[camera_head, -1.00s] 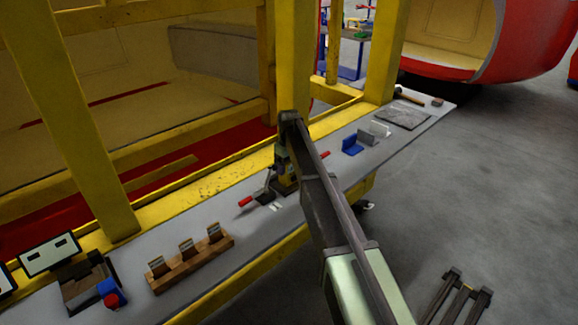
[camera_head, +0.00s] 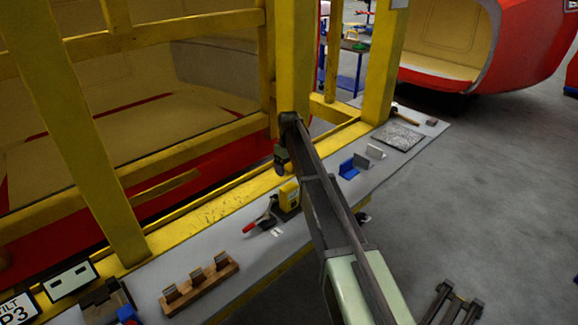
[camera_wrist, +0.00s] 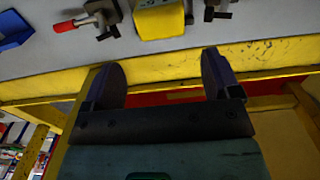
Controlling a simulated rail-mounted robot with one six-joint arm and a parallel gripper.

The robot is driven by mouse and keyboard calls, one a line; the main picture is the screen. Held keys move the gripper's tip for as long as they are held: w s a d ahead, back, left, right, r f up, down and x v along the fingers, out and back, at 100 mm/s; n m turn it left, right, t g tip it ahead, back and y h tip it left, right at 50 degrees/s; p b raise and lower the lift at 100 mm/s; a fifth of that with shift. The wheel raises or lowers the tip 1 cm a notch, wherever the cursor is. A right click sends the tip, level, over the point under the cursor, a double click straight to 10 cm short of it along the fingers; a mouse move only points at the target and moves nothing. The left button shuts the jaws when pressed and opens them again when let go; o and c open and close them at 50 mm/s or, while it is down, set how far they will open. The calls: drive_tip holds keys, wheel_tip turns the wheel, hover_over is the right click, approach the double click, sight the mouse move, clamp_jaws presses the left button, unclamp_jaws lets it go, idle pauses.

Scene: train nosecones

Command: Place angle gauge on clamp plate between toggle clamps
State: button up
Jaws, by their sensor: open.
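The yellow angle gauge (camera_head: 290,194) stands on the bench beside a red-handled toggle clamp (camera_head: 262,221). In the wrist view the gauge (camera_wrist: 160,19) sits between the left toggle clamp (camera_wrist: 103,17) and a dark clamp part at the right (camera_wrist: 221,9). The clamp plate under it cannot be made out clearly. My gripper (camera_head: 281,167) is above and behind the gauge in the head view. In the wrist view my gripper (camera_wrist: 157,65) has its two fingers wide apart, with nothing between them, and the gauge is apart from them.
A wooden rack (camera_head: 202,287) with upright cards is at the near left of the bench. Blue (camera_head: 347,169) and grey (camera_head: 375,152) angle blocks and a grey slab (camera_head: 398,136) lie farther right. A yellow frame (camera_head: 292,60) rises behind the bench.

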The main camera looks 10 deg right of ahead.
drive_tip(key=shift+s, duration=0.1)
drive_tip(key=s+m, duration=0.6)
drive_tip(key=s, duration=3.2)
